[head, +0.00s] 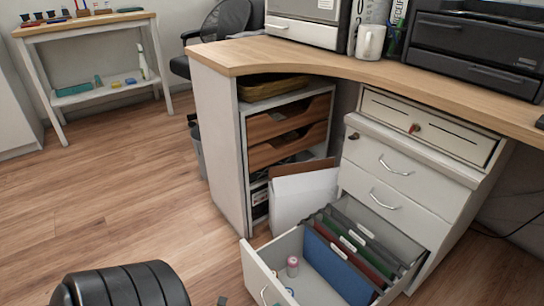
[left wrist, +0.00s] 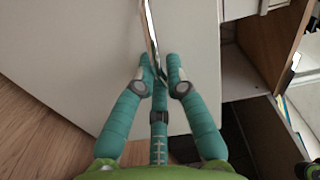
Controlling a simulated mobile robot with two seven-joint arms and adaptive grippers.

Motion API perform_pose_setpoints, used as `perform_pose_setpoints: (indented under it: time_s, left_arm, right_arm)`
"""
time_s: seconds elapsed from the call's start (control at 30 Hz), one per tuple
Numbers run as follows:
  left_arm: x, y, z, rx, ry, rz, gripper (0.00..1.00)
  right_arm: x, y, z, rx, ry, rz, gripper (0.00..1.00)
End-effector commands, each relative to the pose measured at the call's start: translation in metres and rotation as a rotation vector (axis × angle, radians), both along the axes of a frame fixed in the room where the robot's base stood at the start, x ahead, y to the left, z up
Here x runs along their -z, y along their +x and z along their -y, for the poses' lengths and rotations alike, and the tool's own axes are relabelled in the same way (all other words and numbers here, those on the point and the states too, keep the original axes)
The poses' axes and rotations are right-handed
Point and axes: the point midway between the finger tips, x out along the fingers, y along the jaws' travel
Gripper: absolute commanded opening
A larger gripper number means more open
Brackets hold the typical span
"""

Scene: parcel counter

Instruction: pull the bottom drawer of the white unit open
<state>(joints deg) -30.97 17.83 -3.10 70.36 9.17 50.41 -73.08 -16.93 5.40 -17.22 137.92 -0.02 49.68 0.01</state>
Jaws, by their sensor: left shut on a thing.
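The white unit (head: 400,185) stands under the wooden counter. Its bottom drawer (head: 255,270) is out well in front of the unit, with several hanging files (head: 340,262) and a small pink-capped bottle (head: 292,266) inside. The drawer's metal handle (head: 264,297) shows at the lower edge of the head view. In the left wrist view, my left gripper (left wrist: 160,72) has its teal fingers shut on the metal handle (left wrist: 151,30), against a pale front panel. In the head view the left gripper's hold is out of frame. My right gripper is in neither view.
The two drawers above (head: 405,170) are shut. A white open box (head: 303,192) stands left of the drawer, beside the shelf unit (head: 225,140). A grey bin (head: 196,145) is behind it. The wooden floor (head: 120,200) at left is clear.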

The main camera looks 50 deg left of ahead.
Motion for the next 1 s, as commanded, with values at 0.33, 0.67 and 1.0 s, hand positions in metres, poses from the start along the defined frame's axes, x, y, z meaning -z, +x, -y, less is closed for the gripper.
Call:
perform_pose_setpoints:
  time_s: [0.33, 0.67, 1.0]
  left_arm:
    - [0.001, 0.0, -0.001, -0.003, -0.002, -0.002, 0.39]
    - [0.001, -0.005, -0.001, -0.002, -0.001, -0.002, 0.39]
    - [0.0, -0.057, -0.005, -0.003, -0.002, -0.005, 0.39]
  right_arm:
    - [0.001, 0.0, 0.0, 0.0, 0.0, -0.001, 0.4]
    - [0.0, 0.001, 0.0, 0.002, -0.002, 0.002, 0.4]
    - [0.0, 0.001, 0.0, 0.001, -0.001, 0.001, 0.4]
